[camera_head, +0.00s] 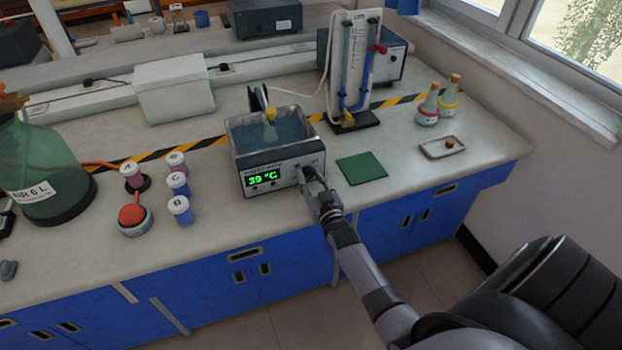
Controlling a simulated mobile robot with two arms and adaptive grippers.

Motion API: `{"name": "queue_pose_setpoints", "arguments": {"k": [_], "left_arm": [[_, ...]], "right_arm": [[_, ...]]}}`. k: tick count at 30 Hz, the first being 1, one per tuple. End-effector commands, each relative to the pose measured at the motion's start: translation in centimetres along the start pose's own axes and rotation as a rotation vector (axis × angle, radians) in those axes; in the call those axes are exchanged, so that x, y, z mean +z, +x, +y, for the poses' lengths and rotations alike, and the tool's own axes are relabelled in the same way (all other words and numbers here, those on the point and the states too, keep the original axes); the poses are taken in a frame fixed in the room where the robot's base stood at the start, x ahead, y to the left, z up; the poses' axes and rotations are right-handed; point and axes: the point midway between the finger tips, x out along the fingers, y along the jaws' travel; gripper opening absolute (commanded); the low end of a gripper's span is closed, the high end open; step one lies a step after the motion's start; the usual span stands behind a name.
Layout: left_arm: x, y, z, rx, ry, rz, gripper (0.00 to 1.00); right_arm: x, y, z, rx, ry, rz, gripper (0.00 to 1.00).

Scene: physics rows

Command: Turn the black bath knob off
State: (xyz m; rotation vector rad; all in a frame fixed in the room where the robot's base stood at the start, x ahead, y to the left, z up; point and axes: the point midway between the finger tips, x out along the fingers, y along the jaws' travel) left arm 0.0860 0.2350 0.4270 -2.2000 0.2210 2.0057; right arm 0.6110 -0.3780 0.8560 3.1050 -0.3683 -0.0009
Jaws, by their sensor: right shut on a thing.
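The water bath (270,140) stands on the lab bench, a box with a grey front panel and a green display reading 39 °C. Water shows in its open top. My right gripper (311,174) is at the right end of the front panel, shut on the black bath knob. The gripper's fingers mostly hide the knob, so I cannot tell which way it points. My left gripper is not in view.
A green mat (362,167) lies right of the bath, with a small tray (442,147) and two flasks (428,106) beyond. Several labelled jars (180,210) and a red-topped device (133,217) stand left. A stand with tubes (352,70) is behind.

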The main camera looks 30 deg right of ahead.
Motion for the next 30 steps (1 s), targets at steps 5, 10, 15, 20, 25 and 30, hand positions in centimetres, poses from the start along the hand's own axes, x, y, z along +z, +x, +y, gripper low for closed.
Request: {"name": "queue_pose_setpoints", "arguments": {"k": [5,10,15,20,25,30], "left_arm": [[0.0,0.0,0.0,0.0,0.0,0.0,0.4],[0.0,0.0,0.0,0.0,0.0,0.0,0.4],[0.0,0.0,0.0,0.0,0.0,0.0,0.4],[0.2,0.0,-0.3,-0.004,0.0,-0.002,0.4],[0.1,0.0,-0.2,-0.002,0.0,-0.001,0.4],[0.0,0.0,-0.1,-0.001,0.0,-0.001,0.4]], "right_arm": [[0.2,-0.1,-0.1,-0.001,-0.001,-0.004,0.4],[0.1,0.0,0.0,-0.001,0.0,-0.002,0.5],[0.1,0.0,0.0,0.0,0.0,-0.001,0.5],[0.1,-0.3,0.0,0.0,0.0,-0.002,0.5],[0.2,-2.5,0.0,0.0,0.0,-0.004,0.5],[0.2,-6.3,0.0,0.0,0.001,-0.004,0.5]]}}
